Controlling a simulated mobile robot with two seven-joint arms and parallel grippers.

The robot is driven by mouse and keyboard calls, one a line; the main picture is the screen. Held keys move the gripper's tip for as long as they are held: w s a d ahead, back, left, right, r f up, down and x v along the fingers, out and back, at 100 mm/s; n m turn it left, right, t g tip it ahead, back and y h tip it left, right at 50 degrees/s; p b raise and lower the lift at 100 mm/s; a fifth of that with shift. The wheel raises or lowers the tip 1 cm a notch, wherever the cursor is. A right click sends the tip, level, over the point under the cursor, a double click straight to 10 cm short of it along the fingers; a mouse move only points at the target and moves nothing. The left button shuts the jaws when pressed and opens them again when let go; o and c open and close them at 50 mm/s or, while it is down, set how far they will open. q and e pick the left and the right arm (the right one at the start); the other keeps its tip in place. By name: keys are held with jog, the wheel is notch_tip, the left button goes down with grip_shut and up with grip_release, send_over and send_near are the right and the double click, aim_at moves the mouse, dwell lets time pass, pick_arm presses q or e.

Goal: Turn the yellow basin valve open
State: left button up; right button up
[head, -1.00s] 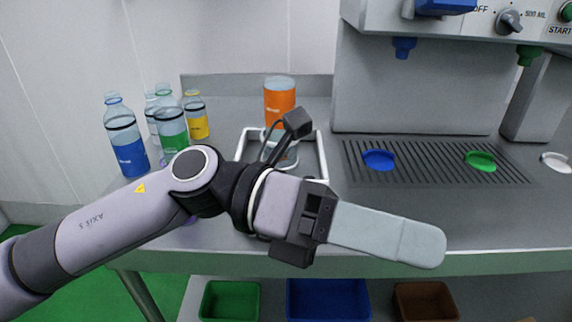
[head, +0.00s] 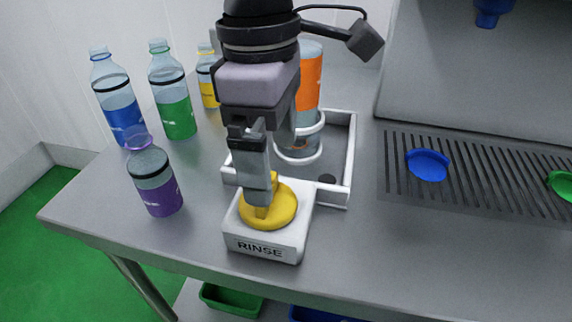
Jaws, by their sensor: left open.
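The yellow basin valve (head: 284,208) is a round knob on top of a white box labelled RINSE (head: 268,244), at the table's front edge. A raised yellow handle part shows at its middle. My left gripper (head: 261,198) points down over the valve with its fingertips at the handle part. It is open; the fingers overlap in the picture, so I cannot tell whether they touch the handle. The fingers hide part of the knob's back left. My right gripper is not in view.
Just behind the box is the basin (head: 349,150), with an orange-labelled bottle (head: 310,85) upright in a ring. Purple (head: 161,198), green (head: 178,116), blue (head: 122,113) and yellow (head: 207,90) bottles stand at left. A drip grille (head: 465,188) with coloured discs lies at right.

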pick_arm(q)
jog(key=shift+w+a+r+t+y, duration=0.3)
jog(key=shift+w+a, duration=0.05)
jog(key=shift+w, duration=0.35)
jog(key=shift+f+b, duration=0.3)
jog(key=shift+f, duration=3.15)
jog(key=c, duration=1.1)
